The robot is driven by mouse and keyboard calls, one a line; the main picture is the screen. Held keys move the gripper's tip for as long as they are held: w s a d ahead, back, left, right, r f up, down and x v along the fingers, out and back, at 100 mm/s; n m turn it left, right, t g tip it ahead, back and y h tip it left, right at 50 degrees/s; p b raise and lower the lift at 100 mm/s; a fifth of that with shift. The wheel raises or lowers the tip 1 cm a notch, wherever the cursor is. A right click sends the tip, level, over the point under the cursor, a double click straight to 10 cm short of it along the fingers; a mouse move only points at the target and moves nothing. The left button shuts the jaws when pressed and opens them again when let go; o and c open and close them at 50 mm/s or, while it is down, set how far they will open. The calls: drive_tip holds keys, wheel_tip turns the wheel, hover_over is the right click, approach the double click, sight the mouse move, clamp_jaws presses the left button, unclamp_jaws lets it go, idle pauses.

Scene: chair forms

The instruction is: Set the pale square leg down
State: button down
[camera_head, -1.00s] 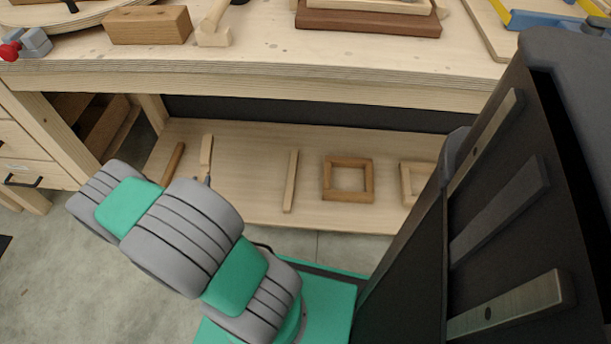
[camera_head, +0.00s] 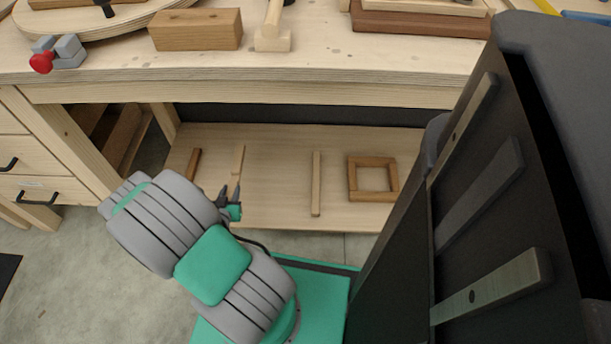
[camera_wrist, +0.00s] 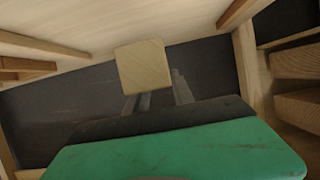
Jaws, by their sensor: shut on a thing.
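The pale square leg (camera_head: 239,160) is a light wooden bar at my gripper (camera_head: 233,194), over the left part of the lower shelf. In the wrist view its square end (camera_wrist: 143,66) faces the camera, in front of the grey fingers of my gripper (camera_wrist: 158,100). The gripper is shut on the leg. The leg's far length is hidden behind its end in the wrist view. I cannot tell whether the leg touches the shelf.
The lower shelf (camera_head: 275,190) holds a darker brown bar (camera_head: 193,164) to the left, another pale bar (camera_head: 316,183) and a square wooden frame (camera_head: 352,180) to the right. The workbench top (camera_head: 330,60) overhangs the shelf. Bare shelf lies between leg and pale bar.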

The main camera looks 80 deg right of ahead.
drive_tip(key=s+d+f+b, duration=0.3)
drive_tip(key=s+d+f, duration=0.1)
drive_tip(key=d, duration=0.5)
drive_tip(key=b, duration=0.2)
hover_over(263, 189)
drive_tip(key=a, duration=0.1)
drive_tip(key=f, duration=0.4)
drive_tip(key=shift+w+f, duration=0.2)
drive_tip(key=shift+f, duration=0.2)
drive_tip(key=shift+s+d+f, duration=0.1)
drive_tip(key=shift+d+f, duration=0.1)
drive_tip(key=shift+f, duration=0.05)
drive_tip(key=f, duration=0.1)
drive_tip(key=f+b, duration=0.2)
drive_tip(key=shift+s+d+f, duration=0.1)
drive_tip(key=shift+d+f, duration=0.15)
drive_tip(key=shift+f, duration=0.15)
drive_tip(key=shift+r, duration=0.15)
drive_tip(key=c, duration=1.1)
unclamp_jaws()
